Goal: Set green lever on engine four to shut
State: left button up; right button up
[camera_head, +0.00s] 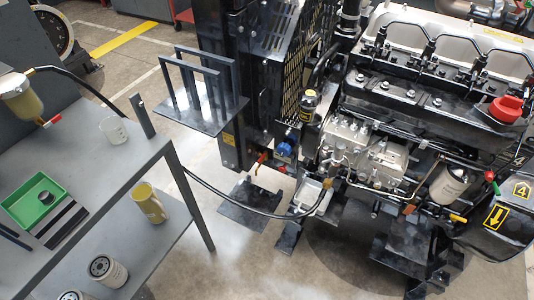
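Engine four (430,100) stands at the right, a black diesel engine with a pale top cover and a red cap. A yellow label with a 4 (521,190) is on a black box at its right end. Neither of my grippers shows in this view, and nothing of mine is seen touching the lever.
A grey two-level bench (110,175) at the left holds a green tray (36,200), cups and filters. A black hose (225,200) loops from the bench side to the engine. A yellow lever (458,218) is below the filter. Floor between bench and engine is partly clear.

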aim_at(496, 188)
jog(key=z, duration=1.8)
